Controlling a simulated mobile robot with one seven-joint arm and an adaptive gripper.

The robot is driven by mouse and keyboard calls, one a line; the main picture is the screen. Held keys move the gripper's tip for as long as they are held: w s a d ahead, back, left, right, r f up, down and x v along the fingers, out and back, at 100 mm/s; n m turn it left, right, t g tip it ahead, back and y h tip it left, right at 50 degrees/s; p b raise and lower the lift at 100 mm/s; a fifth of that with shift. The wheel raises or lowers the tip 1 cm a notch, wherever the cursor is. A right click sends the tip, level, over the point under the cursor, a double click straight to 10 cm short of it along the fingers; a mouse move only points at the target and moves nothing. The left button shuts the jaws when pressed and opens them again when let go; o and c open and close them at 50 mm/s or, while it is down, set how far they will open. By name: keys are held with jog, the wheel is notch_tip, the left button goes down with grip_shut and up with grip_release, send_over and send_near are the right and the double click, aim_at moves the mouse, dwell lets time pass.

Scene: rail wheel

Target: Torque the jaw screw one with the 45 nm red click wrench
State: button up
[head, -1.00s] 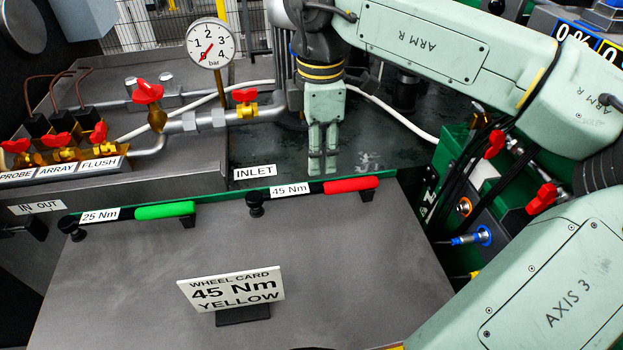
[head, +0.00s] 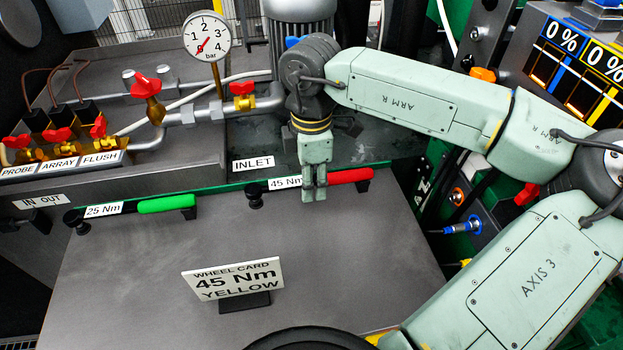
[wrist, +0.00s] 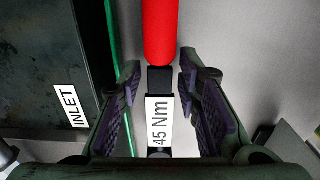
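The 45 Nm click wrench has a red handle (head: 352,175) and a white 45 Nm label. It lies on its holders at the back edge of the grey bench top. In the wrist view its red handle (wrist: 158,28) points to the top, with the label nearer the camera. My gripper (head: 314,194) points down at the wrench, by the label. In the wrist view the open fingers (wrist: 160,82) stand on both sides of the wrench, with gaps showing between. The jaw screw cannot be made out.
A green 25 Nm wrench (head: 166,204) lies to the left. A wheel card (head: 233,279) reading 45 Nm YELLOW stands on the bench. A dark round rim (head: 310,338) shows at the bottom edge. Valves, pipes and a gauge (head: 207,38) stand behind at left.

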grip_shut()
jog(key=shift+w, duration=0.1)
jog(key=shift+r, duration=0.15)
dwell(0.4)
notch_tip(320, 180, up, 28)
dwell(0.4)
jog(key=shift+c, duration=2.1)
grip_release()
grip_shut()
